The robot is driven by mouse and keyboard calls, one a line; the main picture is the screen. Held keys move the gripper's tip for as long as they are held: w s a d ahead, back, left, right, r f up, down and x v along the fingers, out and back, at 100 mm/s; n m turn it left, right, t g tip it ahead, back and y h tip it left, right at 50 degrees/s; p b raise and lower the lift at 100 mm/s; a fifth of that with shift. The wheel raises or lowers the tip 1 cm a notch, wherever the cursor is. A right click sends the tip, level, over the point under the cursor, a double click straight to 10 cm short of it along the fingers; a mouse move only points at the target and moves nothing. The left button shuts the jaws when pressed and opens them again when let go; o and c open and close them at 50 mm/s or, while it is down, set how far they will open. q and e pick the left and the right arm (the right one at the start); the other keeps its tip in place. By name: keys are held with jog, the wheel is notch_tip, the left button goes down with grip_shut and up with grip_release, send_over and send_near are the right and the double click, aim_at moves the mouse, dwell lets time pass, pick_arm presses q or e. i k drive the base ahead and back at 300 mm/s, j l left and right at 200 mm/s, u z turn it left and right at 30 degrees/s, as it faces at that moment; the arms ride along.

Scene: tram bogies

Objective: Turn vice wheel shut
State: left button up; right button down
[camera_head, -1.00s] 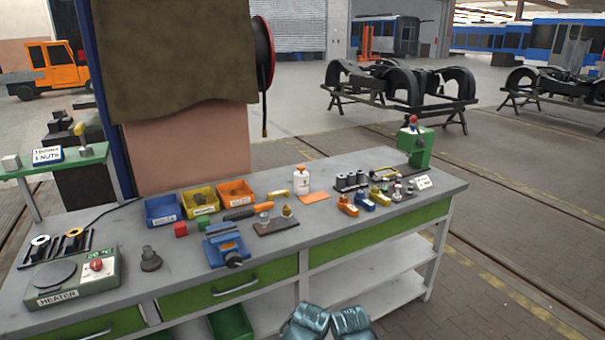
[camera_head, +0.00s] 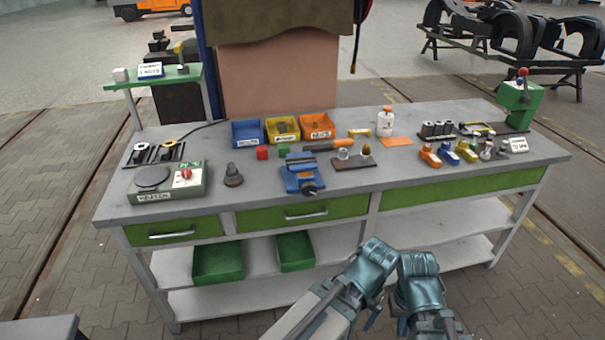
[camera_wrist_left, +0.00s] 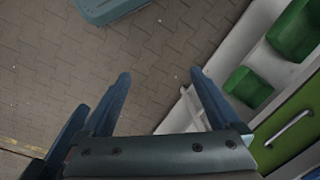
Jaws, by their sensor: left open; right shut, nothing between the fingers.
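The vice (camera_head: 299,172) is a blue block with jaws, near the front edge of the workbench (camera_head: 200,207), above a green drawer. Its small dark wheel (camera_head: 310,189) faces the front edge, and no gripper touches it. My left gripper (camera_head: 372,262) is in front of the bench, below and to the right of the vice. In the left wrist view its two fingers (camera_wrist_left: 160,78) are spread with nothing between them, over the floor beside the bench. My right gripper (camera_head: 419,272) is right beside the left one, shut and empty; its fingertips are hard to make out.
A heater (camera_head: 150,196) and a dark stub part (camera_head: 233,177) stand left of the vice. Blue, yellow and orange bins (camera_head: 247,143) are behind it. A plate with small parts (camera_head: 353,163) lies right of it. Green crates (camera_head: 219,275) sit on the lower shelf.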

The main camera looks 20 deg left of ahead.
aim_at(308, 189)
jog(key=i+l+u, duration=0.1)
jog(key=u, duration=1.25)
jog(key=i+l+u, duration=0.1)
jog(key=l+u, duration=0.85)
jog(key=l, duration=0.3)
jog(key=k+l+u, duration=0.1)
jog(key=l+u, duration=0.4)
jog(key=l, duration=0.15)
jog(key=k+l, duration=0.1)
jog(key=l, duration=0.3)
jog(key=k+l+u, duration=0.1)
jog(key=l, duration=0.3)
jog(key=k+l, duration=0.1)
jog(key=l, duration=0.3)
jog(key=k+l, duration=0.1)
jog(key=l, duration=0.3)
jog(key=k+l+u, duration=0.1)
jog(key=l, duration=0.25)
jog(key=k+l, duration=0.15)
jog(key=l, duration=0.25)
